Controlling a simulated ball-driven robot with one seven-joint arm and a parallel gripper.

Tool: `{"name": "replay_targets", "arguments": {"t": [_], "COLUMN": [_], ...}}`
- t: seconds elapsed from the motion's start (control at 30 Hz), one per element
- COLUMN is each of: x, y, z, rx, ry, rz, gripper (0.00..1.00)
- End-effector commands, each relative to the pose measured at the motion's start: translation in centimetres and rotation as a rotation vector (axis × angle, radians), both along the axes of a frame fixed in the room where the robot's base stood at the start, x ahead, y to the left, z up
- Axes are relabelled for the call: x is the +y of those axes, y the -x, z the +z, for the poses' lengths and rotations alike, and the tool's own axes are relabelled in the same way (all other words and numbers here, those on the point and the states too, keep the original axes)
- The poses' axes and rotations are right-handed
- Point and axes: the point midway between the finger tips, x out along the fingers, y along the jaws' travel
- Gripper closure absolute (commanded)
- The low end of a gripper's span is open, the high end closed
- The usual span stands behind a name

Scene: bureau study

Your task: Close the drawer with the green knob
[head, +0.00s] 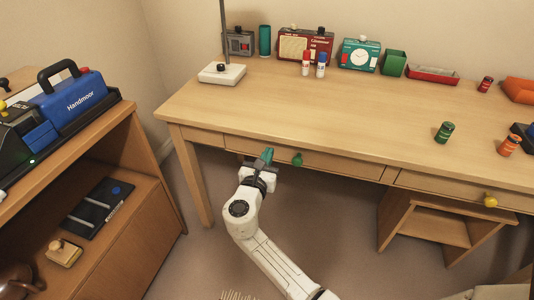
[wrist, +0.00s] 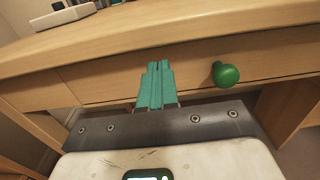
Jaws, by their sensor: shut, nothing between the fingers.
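The drawer (head: 340,167) with the green knob (head: 297,159) is in the front of the wooden desk. Its front looks about flush with the desk; I cannot tell whether a small gap is left. My gripper (head: 267,154) has teal fingers, shut together and empty, pointing at the drawer front left of the knob. In the wrist view, the fingertips (wrist: 158,66) are at the drawer front (wrist: 195,62), with the green knob (wrist: 226,74) to their right. I cannot tell whether they touch the front.
A second drawer with a yellow knob (head: 490,201) is at the desk's right. A small wooden shelf unit (head: 430,226) stands under the desk. A wooden cabinet (head: 135,150) with a blue toolbox (head: 75,97) is at the left. Bottles and boxes stand on the desktop. The floor around my arm is clear.

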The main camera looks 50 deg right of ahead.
Motion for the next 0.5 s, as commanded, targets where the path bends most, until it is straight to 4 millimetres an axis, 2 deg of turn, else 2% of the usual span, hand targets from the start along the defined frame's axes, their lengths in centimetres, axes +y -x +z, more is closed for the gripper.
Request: {"name": "replay_targets", "arguments": {"t": [0.5], "x": [7.8], "y": [2.7], "z": [0.0], "rx": [0.003], "ry": [0.001], "rz": [0.004], "gripper": [1.0]}}
